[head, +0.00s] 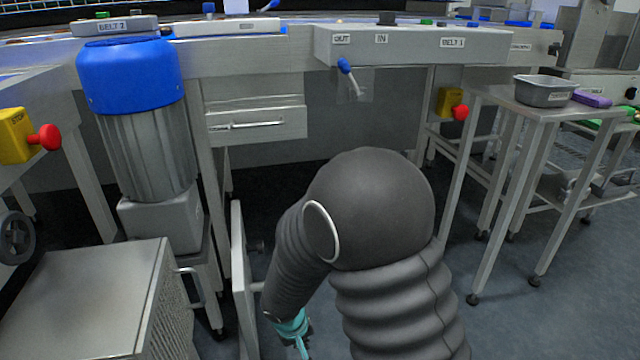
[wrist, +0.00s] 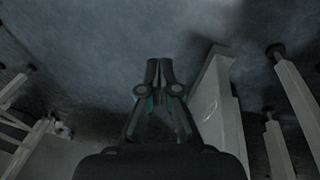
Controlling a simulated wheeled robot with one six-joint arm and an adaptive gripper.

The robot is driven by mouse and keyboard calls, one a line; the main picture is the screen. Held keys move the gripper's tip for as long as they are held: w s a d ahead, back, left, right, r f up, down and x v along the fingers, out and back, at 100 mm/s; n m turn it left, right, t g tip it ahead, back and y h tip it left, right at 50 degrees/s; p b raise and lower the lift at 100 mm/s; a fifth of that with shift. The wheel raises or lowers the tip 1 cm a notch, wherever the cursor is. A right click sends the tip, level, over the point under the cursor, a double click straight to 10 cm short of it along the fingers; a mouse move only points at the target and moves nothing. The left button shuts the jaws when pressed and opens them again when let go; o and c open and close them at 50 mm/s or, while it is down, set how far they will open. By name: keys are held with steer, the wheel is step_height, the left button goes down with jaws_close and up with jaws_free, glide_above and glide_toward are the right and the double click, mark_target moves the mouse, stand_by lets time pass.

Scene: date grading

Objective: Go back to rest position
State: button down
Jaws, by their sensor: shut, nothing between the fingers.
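My gripper (wrist: 159,64) points down at the grey floor in the wrist view, its two dark fingertips close together with nothing between them. In the head view only a teal part of my gripper (head: 296,332) shows at the bottom, below my dark sleeved arm. The arm is bent, with its elbow in the middle of the picture, and hides part of the floor and what lies behind it.
A pale upright panel (head: 240,285) stands close left of my gripper and also shows in the wrist view (wrist: 212,105). A metal cabinet (head: 95,300) stands left. A side table (head: 560,110) with a grey tub (head: 544,92) stands right. Floor (head: 545,310) at right is clear.

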steer(key=s+d+r+m+t+p, duration=0.1)
steer(key=s+d+r+p, duration=0.2)
steer(key=r, duration=1)
steer(key=s+d+r+m+t+y+p, duration=0.1)
steer(key=s+d+r+p, duration=0.3)
steer(key=s+d+r, duration=0.4)
steer(key=s+d+r+m+t+p, duration=0.1)
steer(key=s+d+r, duration=0.4)
steer(key=r, duration=1.4)
steer(key=d+m+p, duration=0.1)
steer(key=d+p, duration=0.1)
steer(key=d, duration=0.2)
steer(key=shift+s+m, duration=0.15)
steer(key=shift+m, duration=0.25)
steer(key=shift+d, duration=0.15)
